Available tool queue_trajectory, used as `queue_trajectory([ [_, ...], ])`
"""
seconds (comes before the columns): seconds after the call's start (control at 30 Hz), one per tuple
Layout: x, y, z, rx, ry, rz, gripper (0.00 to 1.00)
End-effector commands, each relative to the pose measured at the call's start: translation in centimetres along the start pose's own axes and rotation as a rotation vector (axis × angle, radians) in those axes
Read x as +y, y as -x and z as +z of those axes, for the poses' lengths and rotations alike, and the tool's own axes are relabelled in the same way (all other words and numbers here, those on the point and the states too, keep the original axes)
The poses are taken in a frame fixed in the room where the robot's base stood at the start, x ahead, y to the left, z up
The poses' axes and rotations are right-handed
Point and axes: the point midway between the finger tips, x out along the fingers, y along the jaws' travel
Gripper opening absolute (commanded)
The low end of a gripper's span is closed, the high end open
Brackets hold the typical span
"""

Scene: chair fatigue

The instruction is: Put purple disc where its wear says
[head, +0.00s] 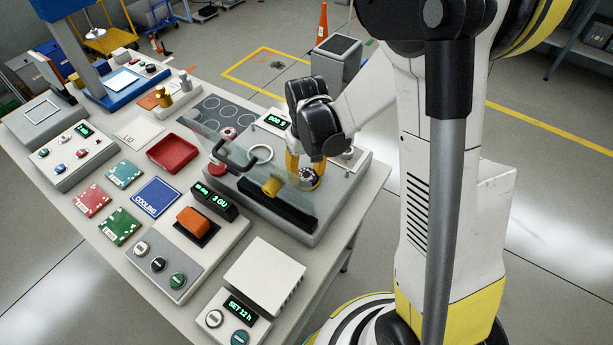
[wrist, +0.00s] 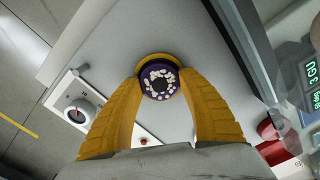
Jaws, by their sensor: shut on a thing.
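The purple disc (wrist: 158,71) is a dark purple round with white spots over its face and a dark centre. It sits between the yellow fingertips of my gripper (wrist: 161,82), which are shut on it. A gold rim shows along its upper edge in the wrist view. In the head view my gripper (head: 305,172) is at the right part of the grey machine (head: 312,232), and the spotted face shows at its fingertips. I cannot tell whether the disc touches the machine. A blue pad marked COOLING (head: 155,199) lies on the table.
A clear cover with a black handle (head: 226,154) stands over the machine, close to my gripper. A red tray (head: 173,153), a plate with several circles (head: 218,112), red and green pads (head: 119,227), an orange rocker (head: 197,221) and a white box (head: 264,275) crowd the table (head: 139,276).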

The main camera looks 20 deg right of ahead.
Motion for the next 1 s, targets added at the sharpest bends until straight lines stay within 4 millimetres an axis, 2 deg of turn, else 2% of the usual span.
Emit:
queue_trajectory([
  [0.7,0.0,4.2,0.0,0.000,0.000,0.000,0.18],
  [1.0,0.0,4.6,0.0,0.000,0.000,0.000,0.18],
])
